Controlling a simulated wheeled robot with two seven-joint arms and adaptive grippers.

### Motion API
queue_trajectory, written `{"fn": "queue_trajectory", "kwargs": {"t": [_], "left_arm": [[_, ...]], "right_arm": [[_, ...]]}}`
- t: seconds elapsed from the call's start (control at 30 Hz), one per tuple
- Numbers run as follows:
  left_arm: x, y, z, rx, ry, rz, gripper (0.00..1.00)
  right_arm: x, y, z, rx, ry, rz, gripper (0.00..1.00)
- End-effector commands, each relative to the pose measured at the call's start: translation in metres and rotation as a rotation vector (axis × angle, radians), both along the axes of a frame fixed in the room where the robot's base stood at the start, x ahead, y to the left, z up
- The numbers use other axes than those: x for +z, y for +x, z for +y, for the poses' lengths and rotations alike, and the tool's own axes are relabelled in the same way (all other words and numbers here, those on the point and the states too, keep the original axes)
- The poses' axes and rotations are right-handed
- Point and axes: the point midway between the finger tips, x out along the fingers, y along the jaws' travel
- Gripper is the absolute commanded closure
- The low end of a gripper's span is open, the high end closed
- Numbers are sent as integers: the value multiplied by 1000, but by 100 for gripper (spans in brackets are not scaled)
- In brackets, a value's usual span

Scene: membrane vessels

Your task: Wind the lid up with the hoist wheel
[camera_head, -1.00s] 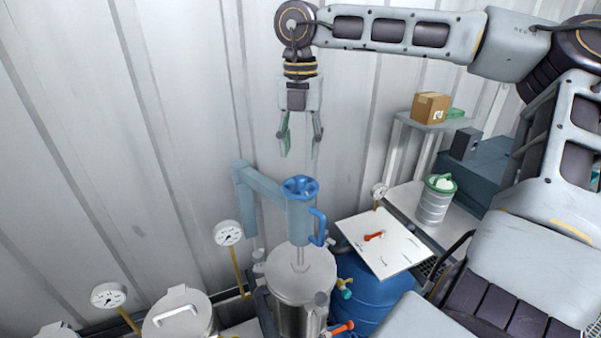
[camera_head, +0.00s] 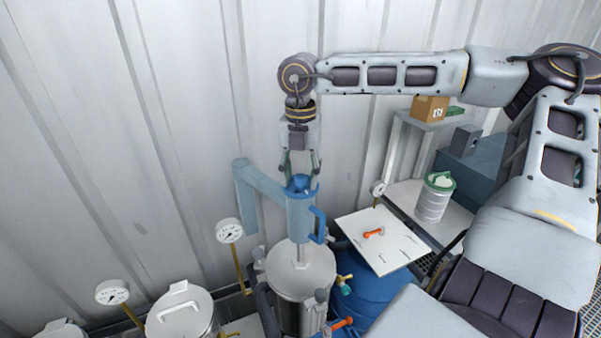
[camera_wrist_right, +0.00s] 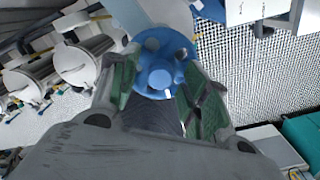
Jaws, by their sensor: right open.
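The blue hoist wheel (camera_head: 301,186) sits on top of the light-blue hoist post (camera_head: 300,218), above the metal vessel's round lid (camera_head: 301,268). A rod runs down from the post to the lid. A blue handle (camera_head: 319,225) stands on the post's right side. My right gripper (camera_head: 301,170) points down just over the wheel, its fingers open on either side of the wheel's hub. In the right wrist view the wheel (camera_wrist_right: 161,68) shows between the two green-padded fingers (camera_wrist_right: 158,100); I cannot tell whether they touch it. My left gripper is not in view.
A light-blue bracket arm (camera_head: 258,180) joins the post from the left. A canister (camera_head: 432,203), a cardboard box (camera_head: 430,108), gauges (camera_head: 229,230) and another lidded vessel (camera_head: 180,308) stand around.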

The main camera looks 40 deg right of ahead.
Motion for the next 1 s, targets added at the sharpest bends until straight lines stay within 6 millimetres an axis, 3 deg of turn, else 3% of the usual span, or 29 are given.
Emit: {"fn": "queue_trajectory", "kwargs": {"t": [0.07, 0.43, 1.0], "left_arm": [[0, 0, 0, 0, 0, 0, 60], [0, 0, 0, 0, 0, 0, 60], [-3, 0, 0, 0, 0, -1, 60]], "right_arm": [[0, 0, 0, 0, 0, 0, 54], [0, 0, 0, 0, 0, 0, 100], [0, 0, 0, 40, 0, 0, 100]]}}
